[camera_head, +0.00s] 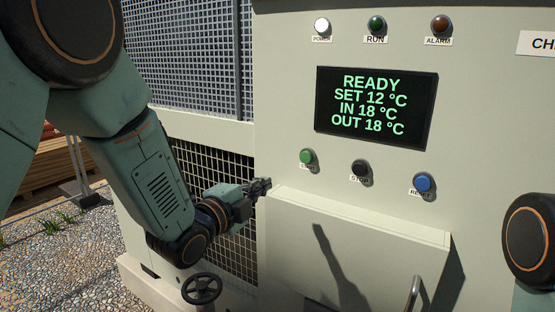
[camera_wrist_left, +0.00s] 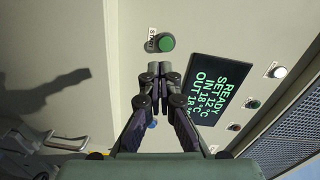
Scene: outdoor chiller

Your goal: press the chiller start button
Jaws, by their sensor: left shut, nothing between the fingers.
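The green start button (camera_head: 306,156) is on the pale chiller panel, left of the black stop button (camera_head: 360,167) and the blue reset button (camera_head: 423,182). In the left wrist view the start button (camera_wrist_left: 166,42) sits just beyond the fingertips, with its START label beside it. My left gripper (camera_head: 262,187) is shut and empty, below and left of the start button in the head view. In the left wrist view the left gripper (camera_wrist_left: 153,70) points toward the panel, with a visible gap in the picture between its tips and the button. My right gripper is not in view.
A dark display (camera_head: 376,108) reads READY, SET 12, IN 18, OUT 18. Above it are power (camera_head: 321,25), run (camera_head: 376,24) and alarm (camera_head: 440,24) lamps; the power lamp looks white. A box-like cover (camera_head: 350,235) juts out below the buttons. A handwheel (camera_head: 202,288) is at lower left.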

